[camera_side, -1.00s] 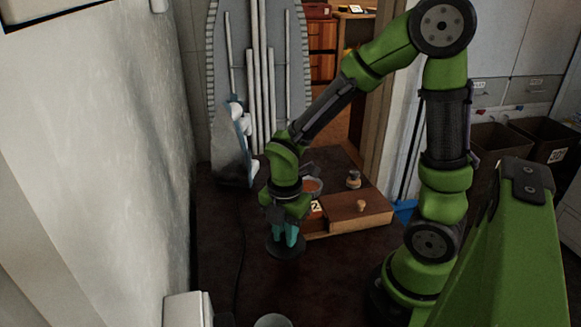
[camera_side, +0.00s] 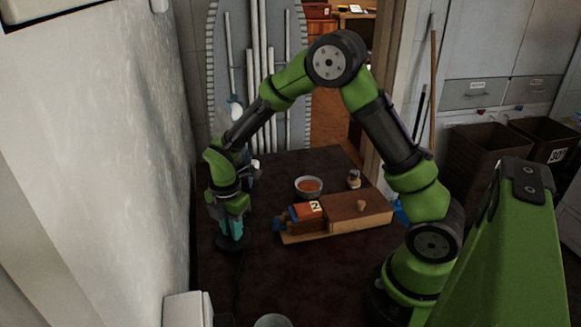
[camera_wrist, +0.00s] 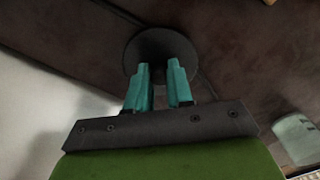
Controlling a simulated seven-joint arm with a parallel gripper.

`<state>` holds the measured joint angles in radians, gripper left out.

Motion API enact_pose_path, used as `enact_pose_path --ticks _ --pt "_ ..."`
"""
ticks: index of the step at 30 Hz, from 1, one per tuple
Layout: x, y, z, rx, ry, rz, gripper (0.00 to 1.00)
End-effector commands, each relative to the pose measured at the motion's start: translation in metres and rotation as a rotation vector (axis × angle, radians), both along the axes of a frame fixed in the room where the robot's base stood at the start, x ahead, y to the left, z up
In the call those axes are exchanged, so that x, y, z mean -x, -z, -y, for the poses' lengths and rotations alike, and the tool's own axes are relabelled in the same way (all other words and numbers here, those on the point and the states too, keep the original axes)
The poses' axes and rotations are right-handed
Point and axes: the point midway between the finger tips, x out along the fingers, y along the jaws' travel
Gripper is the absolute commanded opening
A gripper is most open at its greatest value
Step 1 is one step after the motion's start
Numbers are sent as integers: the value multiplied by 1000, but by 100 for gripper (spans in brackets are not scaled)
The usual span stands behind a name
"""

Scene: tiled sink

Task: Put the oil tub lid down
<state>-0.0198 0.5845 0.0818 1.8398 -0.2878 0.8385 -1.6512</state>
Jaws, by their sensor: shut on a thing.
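The oil tub lid (camera_side: 221,246) is a dark round disc under my gripper at the left of the dark worktop in the side view. In the wrist view the lid (camera_wrist: 160,42) shows as a dark disc just beyond my fingertips. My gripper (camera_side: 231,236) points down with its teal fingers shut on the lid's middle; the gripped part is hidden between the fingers. The fingers also show in the wrist view (camera_wrist: 159,70). I cannot tell whether the lid touches the worktop. A bowl with orange contents (camera_side: 309,187) stands to the right, apart from the lid.
A wooden box with a knob (camera_side: 345,213) and an orange block marked 2 (camera_side: 306,211) lie right of my gripper. A small knobbed jar (camera_side: 353,180) stands behind. The wall (camera_side: 120,160) is close on the left.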

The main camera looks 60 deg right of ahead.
Motion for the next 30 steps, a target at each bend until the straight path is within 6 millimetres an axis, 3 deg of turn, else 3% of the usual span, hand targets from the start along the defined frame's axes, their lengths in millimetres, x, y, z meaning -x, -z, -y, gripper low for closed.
enact_pose_path --ticks 11,12,16,25,30 --pt "0 4 0 0 0 -1 0" --pt "0 4 0 0 0 0 26" --pt "0 4 0 0 0 0 46" --pt "0 3 0 0 1 1 47" --pt "-1 -15 0 -1 2 5 47"
